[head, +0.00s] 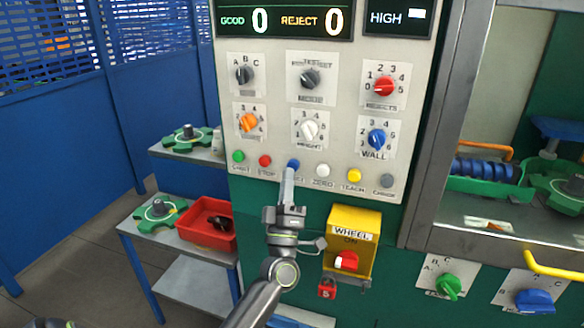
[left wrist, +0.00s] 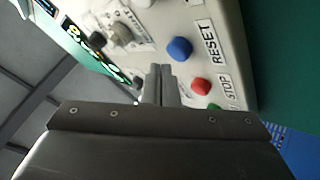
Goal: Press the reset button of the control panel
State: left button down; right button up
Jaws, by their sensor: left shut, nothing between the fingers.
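The control panel (head: 275,120) is a pale upright board with knobs and a row of coloured buttons along its lower edge. The reset button (head: 293,163) is the blue one in that row. In the left wrist view the blue reset button (left wrist: 179,49) has the label RESET beside it. My left gripper (head: 289,171) is shut and empty, pointing up at the row, its tips just below the blue button and partly covering its label. In the left wrist view the shut fingertips (left wrist: 160,70) appear beside the button; I cannot tell the exact gap.
The red stop button (head: 265,160) and the white zero button (head: 322,170) flank the blue one. A yellow wheel switch box (head: 354,240) with a red knob sits below right. A red bin (head: 203,240) stands on a shelf to the left.

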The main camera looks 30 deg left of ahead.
pick_arm(q)
jog(key=shift+w, duration=0.1)
dwell(0.7)
jog(key=shift+w+a, duration=0.1)
jog(key=shift+w, duration=0.25)
jog(key=shift+w+a, duration=0.1)
jog(key=shift+w, duration=0.3)
dwell(0.7)
jog(key=shift+s, duration=0.1)
jog(key=shift+s+d+p, duration=0.25)
jog(key=shift+s+p, duration=0.05)
jog(key=shift+s, duration=0.45)
jog(key=shift+s, duration=0.1)
jog(key=shift+s+d+p, duration=0.15)
jog(key=shift+s+d, duration=0.05)
jog(key=shift+s, duration=0.6)
jog(key=shift+s+d+p, duration=0.1)
jog(key=shift+s+d, duration=0.05)
jog(key=shift+s, duration=0.6)
jog(key=shift+s+d+p, duration=0.15)
jog(key=shift+s+d, duration=0.05)
jog(key=shift+s, duration=0.6)
jog(key=shift+w+f, duration=0.1)
